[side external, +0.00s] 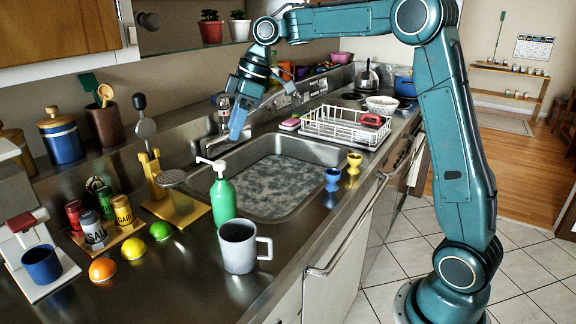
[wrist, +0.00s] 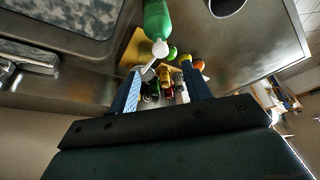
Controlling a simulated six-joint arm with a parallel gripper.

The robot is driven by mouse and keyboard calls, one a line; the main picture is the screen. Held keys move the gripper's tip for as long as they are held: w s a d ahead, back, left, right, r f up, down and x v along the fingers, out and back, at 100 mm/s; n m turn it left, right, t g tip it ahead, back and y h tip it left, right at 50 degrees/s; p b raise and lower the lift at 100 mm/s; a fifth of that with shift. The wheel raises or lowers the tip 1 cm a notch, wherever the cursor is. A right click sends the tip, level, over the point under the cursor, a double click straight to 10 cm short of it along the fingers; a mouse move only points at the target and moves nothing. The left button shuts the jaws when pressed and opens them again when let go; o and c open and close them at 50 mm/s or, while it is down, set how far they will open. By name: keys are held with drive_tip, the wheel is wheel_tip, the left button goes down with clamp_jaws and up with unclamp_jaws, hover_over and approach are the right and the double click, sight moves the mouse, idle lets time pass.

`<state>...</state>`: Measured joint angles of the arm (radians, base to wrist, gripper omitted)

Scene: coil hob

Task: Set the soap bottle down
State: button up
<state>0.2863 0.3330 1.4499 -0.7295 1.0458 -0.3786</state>
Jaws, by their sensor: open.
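The green soap bottle (side external: 222,201) with a white pump top stands upright on the steel counter, at the near left corner of the sink, just behind a grey mug. It also shows at the top of the wrist view (wrist: 157,20), its white pump pointing toward my fingers. My gripper (side external: 237,132) is above the sink's back left area, higher than the bottle and apart from it. In the wrist view my two fingers (wrist: 164,78) are spread with nothing held between them.
The grey mug (side external: 240,247) stands close in front of the bottle. The sink (side external: 285,142) lies behind it, with a tap (side external: 222,115) at its back. A yellow stand (side external: 178,207) and several fruits (side external: 132,248) are to the left. Two egg cups (side external: 354,162) stand at the sink's right.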

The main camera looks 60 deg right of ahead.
drive_tip(key=s+a+r+m+t+h, duration=0.1)
drive_tip(key=s+a+r+m, duration=0.1)
drive_tip(key=s, duration=0.6)
drive_tip(key=s+a+r+m, duration=0.2)
drive_tip(key=s+a, duration=0.1)
drive_tip(key=s, duration=0.4)
drive_tip(key=s+d+f+m+h, duration=0.1)
drive_tip(key=s+f+m, duration=0.1)
drive_tip(key=s, duration=0.6)
drive_tip(key=s+f+m+t+h, duration=0.1)
drive_tip(key=s+f+m, duration=0.2)
drive_tip(key=s+f, duration=0.2)
drive_tip(key=s, duration=0.3)
drive_tip(key=shift+s+d+f, duration=0.15)
drive_tip(key=shift+s+d, duration=0.05)
drive_tip(key=shift+d, duration=0.15)
